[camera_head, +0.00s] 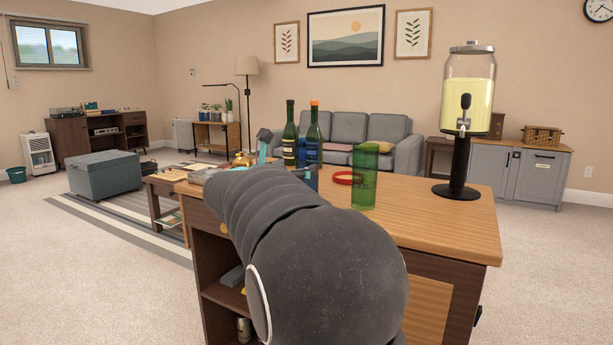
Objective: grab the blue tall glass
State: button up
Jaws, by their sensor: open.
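The blue tall glass (312,180) stands on the wooden bar counter (430,215), just beyond my arm. My gripper (284,152) is at the far end of my arm, close to the blue glass, and is open. The rest of the gripper is mostly hidden, so I cannot tell whether the glass is between the fingers.
A green tall glass (364,188) stands close on the right, near a red ring (346,178). Two dark bottles (290,135) (314,132) stand behind. A drink dispenser (466,110) stands at the counter's right. The counter's front right is clear.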

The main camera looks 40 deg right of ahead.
aim_at(301, 166)
jog(key=x, duration=0.5)
jog(key=shift+s, duration=0.2)
jog(key=c, duration=1.5)
